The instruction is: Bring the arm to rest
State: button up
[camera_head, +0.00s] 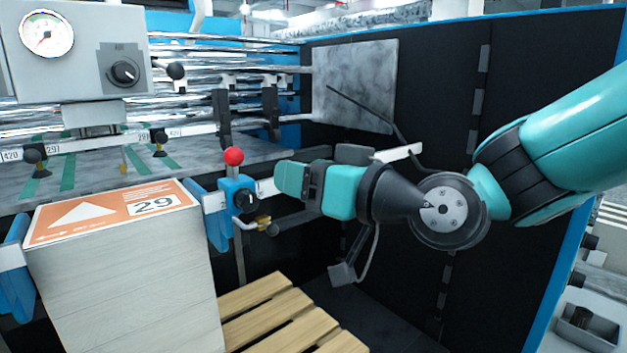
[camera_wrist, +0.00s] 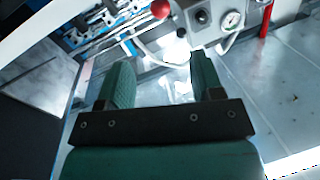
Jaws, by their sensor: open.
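My arm reaches in from the right in the head view. My gripper (camera_head: 290,180) is at its left end, in front of the machine's black panel and beside the blue clamp block. In the wrist view my gripper (camera_wrist: 160,82) shows two green fingers standing apart, with nothing between them. I see nothing held in it. The gripper is above the level of the wooden pallet and right of the paper stack.
A stack of paper (camera_head: 125,285) with an orange label stands at the left. A blue block with a red knob (camera_head: 234,156) is close to my gripper. A wooden pallet (camera_head: 275,315) lies below. A black panel (camera_head: 430,90) stands behind my arm.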

jog(key=s+d+f+g+h+p, duration=0.1)
jog(key=s+d+f+g+h, duration=0.3)
jog(key=s, duration=0.5)
jog(key=s+d+f+g+h+p, duration=0.1)
jog(key=s+d+f+g+h, duration=0.3)
jog(key=s+d+f+g, duration=0.2)
jog(key=s+d+g, duration=0.2)
jog(key=s, duration=0.2)
jog(key=shift+s+f+g+h, duration=0.3)
jog(key=shift+f+h, duration=0.1)
jog(key=shift+d, duration=0.1)
dwell(0.6)
